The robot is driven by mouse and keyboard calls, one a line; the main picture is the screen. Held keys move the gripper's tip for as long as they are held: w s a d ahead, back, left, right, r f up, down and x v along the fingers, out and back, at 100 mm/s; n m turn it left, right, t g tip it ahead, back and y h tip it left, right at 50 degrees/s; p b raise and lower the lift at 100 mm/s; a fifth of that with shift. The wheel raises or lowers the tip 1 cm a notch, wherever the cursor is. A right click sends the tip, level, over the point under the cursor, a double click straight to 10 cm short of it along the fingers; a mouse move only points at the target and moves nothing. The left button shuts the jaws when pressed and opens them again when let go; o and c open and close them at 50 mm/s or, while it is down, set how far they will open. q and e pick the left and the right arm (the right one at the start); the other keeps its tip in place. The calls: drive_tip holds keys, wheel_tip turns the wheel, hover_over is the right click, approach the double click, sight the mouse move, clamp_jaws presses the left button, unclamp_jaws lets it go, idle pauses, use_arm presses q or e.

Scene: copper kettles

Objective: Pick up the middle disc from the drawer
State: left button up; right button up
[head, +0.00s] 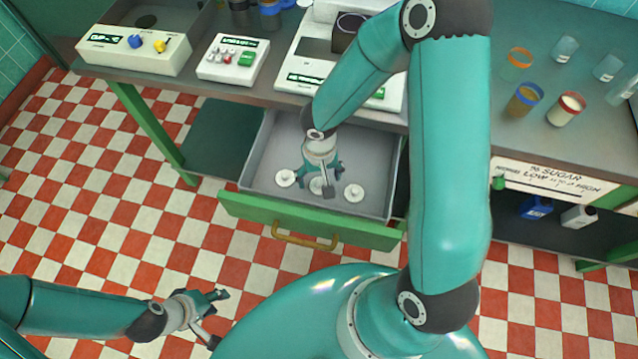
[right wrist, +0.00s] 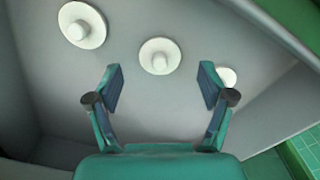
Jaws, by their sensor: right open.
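The open drawer (head: 255,213) has a grey inside and a green front with a brass handle. Three pale round discs with raised knobs lie in a row on its floor: the left disc (head: 286,178), the middle disc (head: 317,187) and the right disc (head: 354,193). My right gripper (head: 320,180) is open and empty, reaching down over the middle disc and partly covering it. In the right wrist view the middle disc (right wrist: 160,56) lies between the spread fingers (right wrist: 160,88), just past their tips, not touched. My left gripper (head: 218,318) is open and empty, low at the left, away from the drawer.
The counter above the drawer holds a white panel with knobs (head: 135,50) and a button box (head: 232,59). Several jars and glasses, one an amber jar (head: 524,99), stand at the right. The checkered floor (head: 90,220) is clear.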

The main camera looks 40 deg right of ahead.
sight(319, 184)
wheel_tip(319, 184, down, 2)
drive_tip(key=shift+f, duration=0.2)
drive_tip(key=c, duration=0.9)
drive_tip(key=shift+r, duration=0.1)
